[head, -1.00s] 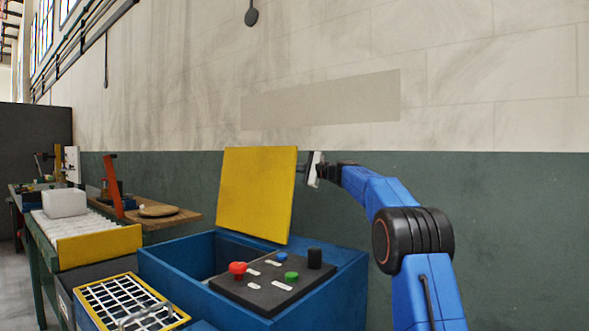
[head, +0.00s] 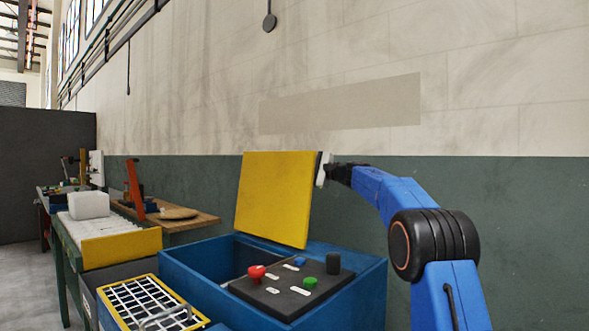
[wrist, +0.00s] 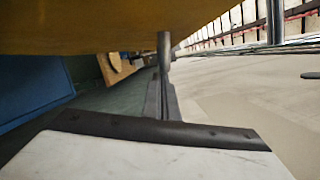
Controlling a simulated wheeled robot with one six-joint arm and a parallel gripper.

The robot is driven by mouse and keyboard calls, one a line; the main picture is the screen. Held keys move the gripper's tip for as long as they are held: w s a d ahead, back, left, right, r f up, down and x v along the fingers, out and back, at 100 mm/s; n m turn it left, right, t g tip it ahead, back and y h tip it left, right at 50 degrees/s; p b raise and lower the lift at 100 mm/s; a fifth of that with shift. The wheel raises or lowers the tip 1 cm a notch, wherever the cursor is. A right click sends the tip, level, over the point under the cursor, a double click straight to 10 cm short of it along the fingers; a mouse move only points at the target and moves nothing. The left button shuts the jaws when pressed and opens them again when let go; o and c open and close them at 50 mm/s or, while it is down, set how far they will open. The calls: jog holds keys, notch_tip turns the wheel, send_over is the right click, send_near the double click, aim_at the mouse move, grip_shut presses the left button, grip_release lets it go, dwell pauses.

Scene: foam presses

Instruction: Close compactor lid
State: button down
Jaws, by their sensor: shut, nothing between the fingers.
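The compactor is a blue open-topped box (head: 190,273) with a dark control panel (head: 300,291) on its front right. Its yellow lid (head: 275,195) stands raised, leaning back a little, at the rear of the opening. My gripper (head: 323,169) is shut and empty at the lid's upper right edge, on the wall side. Whether it touches the lid cannot be told. In the wrist view the lid (wrist: 110,25) spans the top, the blue body (wrist: 30,90) is at left, and a pale block with a dark edge fills the bottom.
A yellow-framed grid (head: 150,303) is at the front left. A bench with a white block (head: 88,205) is farther left. A wall rises behind.

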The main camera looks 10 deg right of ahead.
jog(key=s+a+n+g+h, duration=0.1)
jog(key=s+a+n, duration=0.4)
jog(key=s+a, duration=0.3)
jog(key=s+a+n+h, duration=0.1)
jog(key=s+a+n, duration=0.4)
jog(key=a, duration=0.6)
jog(key=s+a+f+n+h, duration=0.1)
jog(key=s+a+f+n, duration=0.1)
jog(key=s+a+f, duration=0.3)
jog(key=s+a+f+n+h, duration=0.1)
jog(key=s+a+f+n, duration=0.2)
jog(key=s+a+f, duration=0.2)
jog(key=shift+s+a+f+n, duration=0.25)
jog(key=shift+a+f, duration=1.3)
jog(key=shift+f, duration=1.5)
jog(key=shift+r, duration=0.1)
